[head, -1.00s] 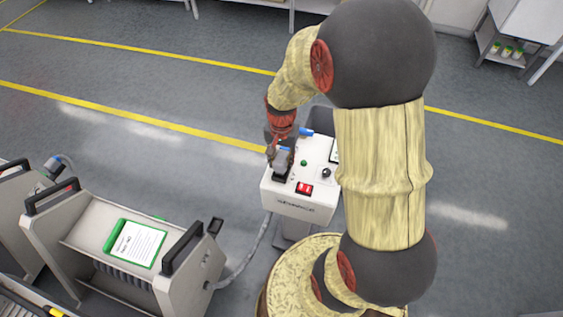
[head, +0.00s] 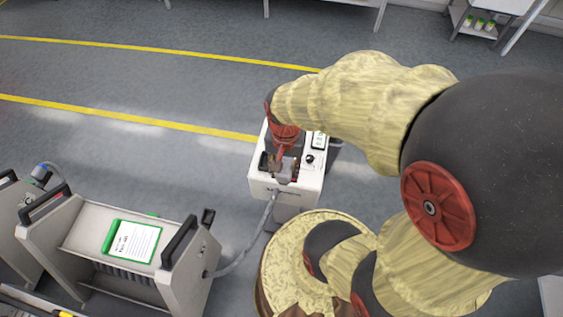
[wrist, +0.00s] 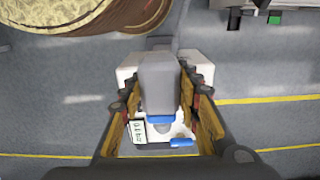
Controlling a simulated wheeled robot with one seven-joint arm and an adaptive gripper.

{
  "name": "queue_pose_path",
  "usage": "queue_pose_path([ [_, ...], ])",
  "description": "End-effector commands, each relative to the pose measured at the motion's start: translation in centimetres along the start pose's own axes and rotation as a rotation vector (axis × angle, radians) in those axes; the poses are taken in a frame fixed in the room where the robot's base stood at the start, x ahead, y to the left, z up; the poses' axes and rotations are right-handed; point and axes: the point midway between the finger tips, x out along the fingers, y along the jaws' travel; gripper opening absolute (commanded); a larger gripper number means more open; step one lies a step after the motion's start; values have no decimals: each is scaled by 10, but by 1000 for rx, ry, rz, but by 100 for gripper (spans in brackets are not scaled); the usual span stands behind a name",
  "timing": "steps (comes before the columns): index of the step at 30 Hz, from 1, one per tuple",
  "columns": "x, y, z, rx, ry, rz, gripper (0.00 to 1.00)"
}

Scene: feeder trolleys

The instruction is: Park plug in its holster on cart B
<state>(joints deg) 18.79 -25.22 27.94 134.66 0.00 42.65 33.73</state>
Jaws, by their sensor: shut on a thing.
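My gripper (head: 279,164) is in front of the white pedestal's top in the head view. In the wrist view its two fingers (wrist: 161,92) are shut on the grey plug (wrist: 158,82), one on each side. The plug has a blue band at its lower end in that view. In the head view the plug (head: 286,171) is small and partly hidden by the gripper. A grey cable (head: 254,243) runs from a cart (head: 190,272) up towards the plug. A dark bracket (head: 208,217) on that cart's upper right may be the holster; I cannot tell. No cart letter is readable.
The white pedestal (head: 257,181) stands behind the gripper, with a knob and a small display on top. A green-edged sheet (head: 133,241) lies on the cart, between black handles. Another cart (head: 14,215) stands at the left edge.

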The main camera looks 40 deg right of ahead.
Motion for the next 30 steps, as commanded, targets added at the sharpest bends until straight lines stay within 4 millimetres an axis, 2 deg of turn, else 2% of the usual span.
queue_pose_path([
  [17,-28,0,0,0,1,-1,0],
  [30,-24,-5,-3,0,0,0,0],
])
